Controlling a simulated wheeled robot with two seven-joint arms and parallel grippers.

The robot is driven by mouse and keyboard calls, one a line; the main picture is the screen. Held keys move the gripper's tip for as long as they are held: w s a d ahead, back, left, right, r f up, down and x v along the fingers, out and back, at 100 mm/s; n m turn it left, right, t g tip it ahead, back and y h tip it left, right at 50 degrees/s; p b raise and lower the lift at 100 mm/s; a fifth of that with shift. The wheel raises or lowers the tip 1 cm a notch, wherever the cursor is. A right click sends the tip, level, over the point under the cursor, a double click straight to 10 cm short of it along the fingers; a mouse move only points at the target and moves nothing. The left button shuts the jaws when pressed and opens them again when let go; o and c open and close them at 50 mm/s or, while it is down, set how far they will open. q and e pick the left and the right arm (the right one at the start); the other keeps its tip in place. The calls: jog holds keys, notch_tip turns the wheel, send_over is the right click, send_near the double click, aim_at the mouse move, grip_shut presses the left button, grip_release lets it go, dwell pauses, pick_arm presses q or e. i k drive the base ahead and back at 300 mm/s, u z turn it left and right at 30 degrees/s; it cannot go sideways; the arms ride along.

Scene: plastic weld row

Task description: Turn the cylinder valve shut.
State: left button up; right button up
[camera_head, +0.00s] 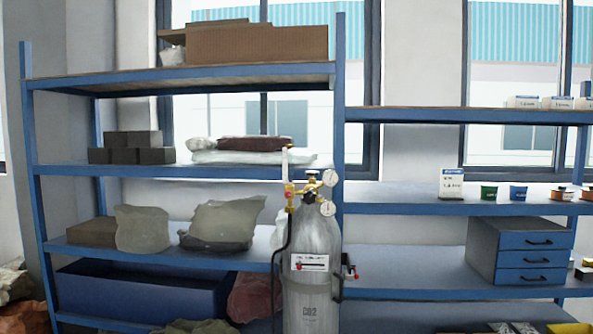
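A grey gas cylinder (314,250) marked CO2 stands upright in front of the blue shelving, near the middle of the view. A dark valve knob (312,175) sits on its top. A brass regulator (305,191) with two round gauges (329,178) is fitted at the valve. A black hose (281,255) hangs down on the left side. I cannot tell from here whether the valve is open or shut. Neither of my grippers shows in the head view.
Blue shelving (180,77) fills the view behind the cylinder. It holds a cardboard box (257,43), dark blocks (144,156), bags (226,221), a blue bin (145,298) and a drawer unit (522,252).

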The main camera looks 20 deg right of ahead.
aim_at(313, 173)
jog(key=i, duration=0.45)
jog(key=z, duration=0.7)
